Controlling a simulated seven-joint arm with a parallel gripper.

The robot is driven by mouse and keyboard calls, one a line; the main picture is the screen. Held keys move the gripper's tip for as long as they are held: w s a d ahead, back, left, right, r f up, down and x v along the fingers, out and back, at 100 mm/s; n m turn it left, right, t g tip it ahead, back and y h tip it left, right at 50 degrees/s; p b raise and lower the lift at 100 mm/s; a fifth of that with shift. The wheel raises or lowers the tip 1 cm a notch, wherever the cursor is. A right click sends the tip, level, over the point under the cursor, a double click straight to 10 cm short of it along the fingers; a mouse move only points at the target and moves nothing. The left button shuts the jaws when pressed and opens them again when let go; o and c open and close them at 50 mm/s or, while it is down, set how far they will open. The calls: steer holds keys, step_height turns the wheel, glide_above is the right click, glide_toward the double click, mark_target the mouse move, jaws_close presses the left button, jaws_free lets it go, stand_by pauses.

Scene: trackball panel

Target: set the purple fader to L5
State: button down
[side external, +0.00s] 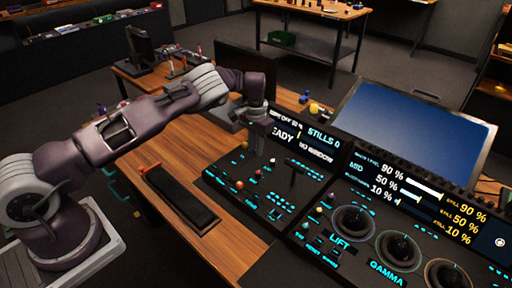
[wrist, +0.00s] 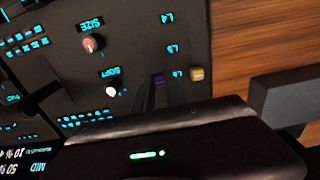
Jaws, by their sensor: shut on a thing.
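The purple fader shows only as a small purple patch (wrist: 158,84) between my fingers in the wrist view. My gripper (wrist: 166,88) is shut on it, and the fingers hide most of it and its slot. The labels L4 (wrist: 167,18), L5 (wrist: 171,48) and what looks like L6 (wrist: 178,73) run in a row to the right of the fingers. The fader is about level with the lowest of these, below L5 in the picture. In the side external view my gripper (side external: 258,142) reaches down at the back of the left panel (side external: 225,172); the fader is hidden there.
A red-capped knob (wrist: 93,43) and a white knob (wrist: 112,90) stand left of my fingers. A yellow-orange block (wrist: 197,74) is close on the right. A black lever (side external: 292,172) stands on the panel. Screens (side external: 305,140) rise behind it.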

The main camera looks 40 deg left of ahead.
mark_target(248, 160)
steer(key=shift+s+a+r, duration=0.15)
steer(key=shift+s, duration=1.75)
steer(key=c, duration=1.4)
jaws_free()
steer(key=shift+o, duration=0.2)
step_height(248, 160, up, 7)
